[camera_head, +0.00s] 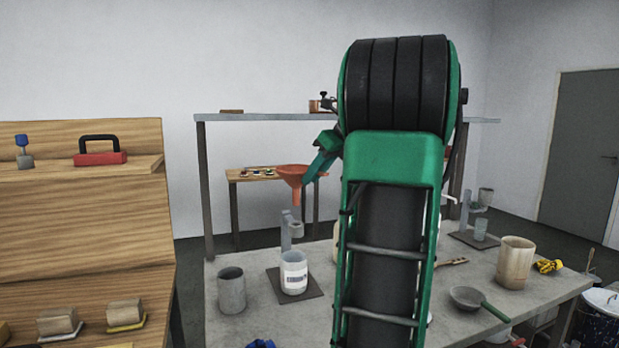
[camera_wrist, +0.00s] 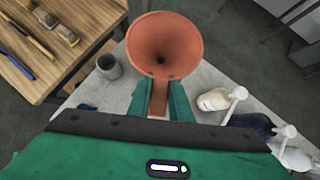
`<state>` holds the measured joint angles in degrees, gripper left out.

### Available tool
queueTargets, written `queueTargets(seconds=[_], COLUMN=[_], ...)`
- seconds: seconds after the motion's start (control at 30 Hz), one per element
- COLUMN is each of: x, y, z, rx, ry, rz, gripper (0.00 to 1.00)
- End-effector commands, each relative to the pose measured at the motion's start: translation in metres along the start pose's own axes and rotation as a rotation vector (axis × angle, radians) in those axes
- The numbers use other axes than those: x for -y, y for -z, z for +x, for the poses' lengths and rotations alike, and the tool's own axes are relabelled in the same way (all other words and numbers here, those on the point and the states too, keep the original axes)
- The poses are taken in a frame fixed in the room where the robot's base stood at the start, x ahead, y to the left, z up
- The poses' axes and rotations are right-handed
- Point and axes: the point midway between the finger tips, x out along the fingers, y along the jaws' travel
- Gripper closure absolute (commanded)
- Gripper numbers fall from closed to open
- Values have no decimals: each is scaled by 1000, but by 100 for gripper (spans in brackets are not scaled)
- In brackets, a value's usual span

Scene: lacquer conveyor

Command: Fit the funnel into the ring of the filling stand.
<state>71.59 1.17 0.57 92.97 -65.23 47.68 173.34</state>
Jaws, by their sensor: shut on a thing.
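An orange funnel (camera_head: 291,171) is held in the air, mouth up and spout down. My gripper (camera_head: 316,168) is shut on its side tab; the wrist view shows the fingers (camera_wrist: 160,100) on either side of this orange tab, with the funnel's open mouth (camera_wrist: 163,30) beyond them. In the head view, the filling stand (camera_head: 286,232) has a grey post, a small ring (camera_head: 296,229) and a dark base plate (camera_head: 316,292). The spout shows above the ring with a gap; their depth alignment is unclear. The stand is not discernible in the wrist view.
A labelled white jar (camera_head: 293,274) stands on the base plate, and a grey cup (camera_head: 231,290) is to its left. Another stand (camera_head: 480,225), a beige pot (camera_head: 515,262) and a pan (camera_head: 467,298) are at right. An overhead shelf (camera_head: 260,117) spans behind. My arm hides the table's middle.

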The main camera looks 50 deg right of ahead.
Motion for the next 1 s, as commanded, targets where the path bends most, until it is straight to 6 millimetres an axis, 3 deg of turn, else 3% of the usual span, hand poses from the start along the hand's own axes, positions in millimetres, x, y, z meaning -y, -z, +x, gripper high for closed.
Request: queueTargets(seconds=[0.23, 1.0], x=[0, -3], y=[1, 27], z=[-1, 33], rx=[0, 0], ry=[-1, -7], rz=[3, 1], gripper=[100, 100])
